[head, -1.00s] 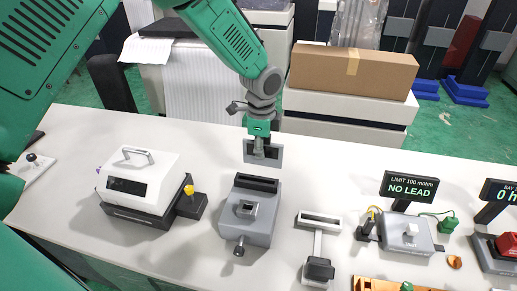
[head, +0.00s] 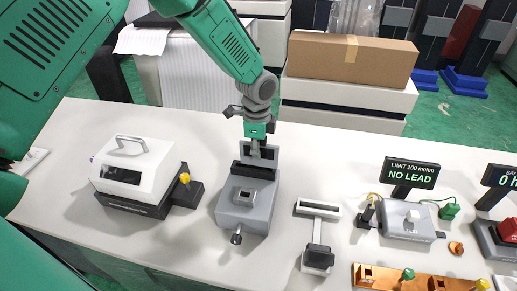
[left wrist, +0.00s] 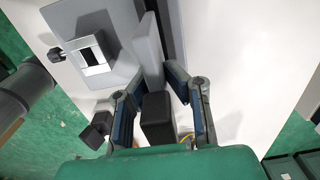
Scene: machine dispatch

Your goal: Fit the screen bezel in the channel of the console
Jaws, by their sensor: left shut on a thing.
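The screen bezel (head: 271,154), a thin grey frame with a dark window, hangs upright from my left gripper (head: 256,145), which is shut on it. The grey console (head: 232,213) stands on the table with a raised square on top and a knob at its front. Its black channel (head: 254,171) runs along its back end. In the head view, the bezel's lower edge overlaps the back of the channel; I cannot tell whether they touch. In the left wrist view, the bezel (left wrist: 152,48) shows edge-on beyond the fingers (left wrist: 165,95), beside the console (left wrist: 72,22). My right gripper is not in view.
A white-lidded machine (head: 141,160) with a yellow knob stands left of the console. A cardboard box (head: 350,60) sits behind the table.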

